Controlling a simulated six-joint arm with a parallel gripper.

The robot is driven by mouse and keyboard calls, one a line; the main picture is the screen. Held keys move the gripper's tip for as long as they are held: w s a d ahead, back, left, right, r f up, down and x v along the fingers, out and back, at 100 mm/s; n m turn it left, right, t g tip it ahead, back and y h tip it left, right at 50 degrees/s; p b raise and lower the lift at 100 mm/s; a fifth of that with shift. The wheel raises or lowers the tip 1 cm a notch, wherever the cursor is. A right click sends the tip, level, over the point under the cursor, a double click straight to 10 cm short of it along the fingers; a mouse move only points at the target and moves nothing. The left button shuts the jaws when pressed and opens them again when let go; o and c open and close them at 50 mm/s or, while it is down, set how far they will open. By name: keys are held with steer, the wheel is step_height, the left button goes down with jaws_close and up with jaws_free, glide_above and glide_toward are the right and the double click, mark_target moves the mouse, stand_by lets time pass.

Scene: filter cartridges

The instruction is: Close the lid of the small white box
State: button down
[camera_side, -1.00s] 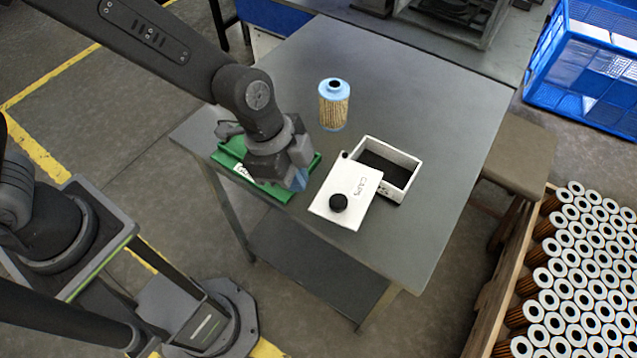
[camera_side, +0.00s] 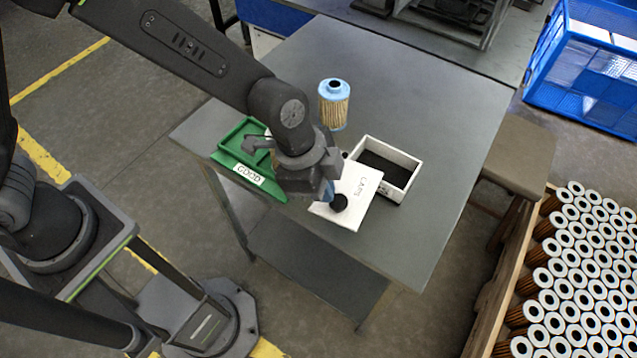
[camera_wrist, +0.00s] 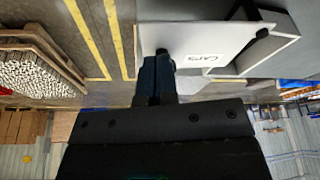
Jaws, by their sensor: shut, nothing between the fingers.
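The small white box (camera_side: 402,160) stands on the grey table with its dark inside showing. Its white lid (camera_side: 362,199), marked "CAPS", is swung open towards the front and has a round black knob (camera_side: 338,203). My gripper (camera_side: 328,192) is shut and empty, with its fingertips close beside the knob on its left; I cannot tell whether they touch. In the wrist view my shut fingers (camera_wrist: 156,72) point at the lid (camera_wrist: 225,38), just by the knob (camera_wrist: 162,53). The wrist hides part of the lid's left edge in the side view.
A green tray labelled "GOOD" (camera_side: 222,156) lies left of my gripper. A blue-capped filter cartridge (camera_side: 334,104) stands upright behind the box. The table (camera_side: 440,130) is clear to the right of the box. A crate of several cartridges (camera_side: 500,290) is at the lower right.

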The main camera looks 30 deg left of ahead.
steer(key=shift+w+d+n, duration=0.1)
steer(key=shift+d+n, duration=0.3)
steer(key=shift+w+d+n+t+y, duration=0.15)
steer(key=shift+w+d+n+t, duration=0.15)
steer(key=shift+d+n, duration=0.5)
steer(key=shift+w+d+n+t+y, duration=0.2)
steer(key=shift+w+d+n, duration=0.1)
steer(key=shift+d+n, duration=0.5)
steer(key=shift+w+d+n+t+y, duration=0.25)
steer(key=shift+w+d+n+y, duration=0.5)
steer(key=shift+w+n, duration=1.15)
steer(key=shift+w+d+n+t+y, duration=0.3)
steer(key=shift+w+d+n, duration=0.95)
steer(key=shift+n, duration=1)
steer(key=shift+w+d+n+t+y, duration=0.15)
steer(key=shift+w+d+n+y, duration=0.5)
steer(key=shift+w+n, duration=1.35)
steer(key=s, duration=0.4)
step_height(320, 180, up, 10)
glide_above(354, 210)
steer(key=w+d, duration=0.2)
steer(key=d, duration=0.3)
steer(key=shift+w+a+r, duration=0.15)
steer(key=shift+w, duration=0.05)
